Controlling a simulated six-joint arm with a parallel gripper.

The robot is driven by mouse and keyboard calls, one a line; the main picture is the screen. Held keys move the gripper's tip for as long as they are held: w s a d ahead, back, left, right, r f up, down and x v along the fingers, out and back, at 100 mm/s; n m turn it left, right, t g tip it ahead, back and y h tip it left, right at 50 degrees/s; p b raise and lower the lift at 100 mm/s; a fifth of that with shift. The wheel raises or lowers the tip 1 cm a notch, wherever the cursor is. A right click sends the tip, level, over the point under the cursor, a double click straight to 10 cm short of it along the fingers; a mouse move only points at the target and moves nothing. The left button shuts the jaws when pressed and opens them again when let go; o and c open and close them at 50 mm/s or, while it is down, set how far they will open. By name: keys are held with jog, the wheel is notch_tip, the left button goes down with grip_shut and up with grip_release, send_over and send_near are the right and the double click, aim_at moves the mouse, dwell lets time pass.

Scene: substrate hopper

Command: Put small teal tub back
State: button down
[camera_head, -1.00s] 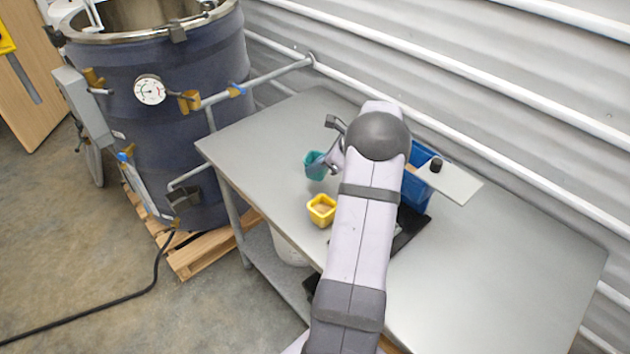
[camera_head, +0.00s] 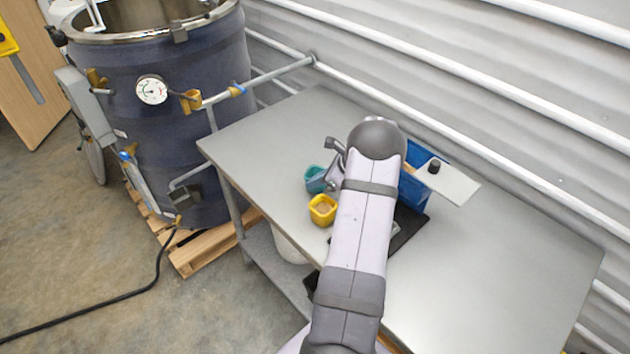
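The small teal tub (camera_head: 315,180) is at the left of my arm, over the middle of the grey table, just behind the yellow tub. My gripper (camera_head: 329,178) is at the tub's right side and appears shut on its wall. The arm partly hides the fingers. The tub looks upright and close to the table top; I cannot tell whether it touches it.
The yellow tub (camera_head: 322,210) with pale contents stands close in front of the teal tub. A blue bin (camera_head: 414,190) with a light flat lid or board (camera_head: 452,186) is behind my arm. A dark tray (camera_head: 408,232) lies beside it. The table's left part (camera_head: 262,150) is clear.

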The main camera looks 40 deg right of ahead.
jog(key=shift+f, duration=0.2)
jog(key=c, duration=2)
grip_release()
jog(key=shift+r, duration=0.1)
jog(key=shift+r, duration=0.15)
jog(key=b+v, duration=0.3)
jog(key=v, duration=0.9)
